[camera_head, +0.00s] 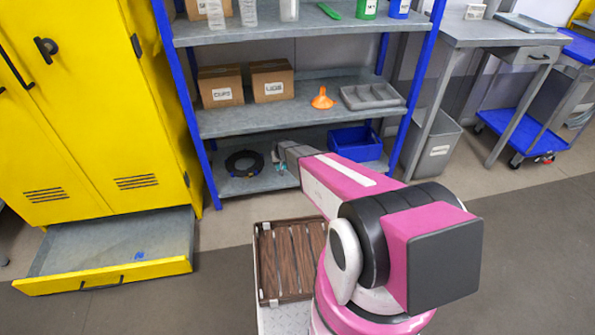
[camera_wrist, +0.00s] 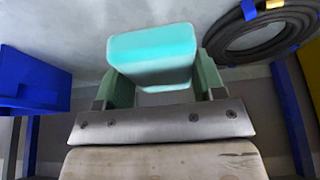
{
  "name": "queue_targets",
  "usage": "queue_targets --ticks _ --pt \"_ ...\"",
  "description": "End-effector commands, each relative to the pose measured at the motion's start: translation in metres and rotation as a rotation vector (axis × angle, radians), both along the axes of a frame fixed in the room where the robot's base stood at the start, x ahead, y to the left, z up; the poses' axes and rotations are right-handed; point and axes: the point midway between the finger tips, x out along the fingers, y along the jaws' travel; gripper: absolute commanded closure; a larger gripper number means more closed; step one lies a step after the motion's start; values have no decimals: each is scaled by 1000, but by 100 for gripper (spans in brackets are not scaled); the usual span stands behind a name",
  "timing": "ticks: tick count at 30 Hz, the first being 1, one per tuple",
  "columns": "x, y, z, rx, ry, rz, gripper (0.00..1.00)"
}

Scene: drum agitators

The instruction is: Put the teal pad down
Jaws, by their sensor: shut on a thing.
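The teal pad (camera_wrist: 152,52) is a rounded block between the two green fingers of my gripper (camera_wrist: 163,85) in the wrist view. The gripper is shut on it. Behind the pad is the grey lower shelf board (camera_wrist: 70,35); I cannot tell whether the pad touches it. In the head view my gripper (camera_head: 278,160) reaches in at the bottom shelf, right of a black coiled hose.
The coiled hose (camera_head: 243,163) lies left of my gripper, and a blue bin (camera_head: 355,143) stands to the right. The middle shelf (camera_head: 260,118) is above, with boxes, an orange funnel and a grey tray. A yellow drawer (camera_head: 110,262) stands open at the left.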

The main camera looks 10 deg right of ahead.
Motion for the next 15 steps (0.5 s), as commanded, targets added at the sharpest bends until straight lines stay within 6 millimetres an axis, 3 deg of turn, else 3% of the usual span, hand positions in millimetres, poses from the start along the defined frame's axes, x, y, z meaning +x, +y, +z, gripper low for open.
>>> queue_targets --ticks 8,15 --pt "5 -6 -5 0 1 -1 56" --pt "26 -40 -30 0 1 -3 56"
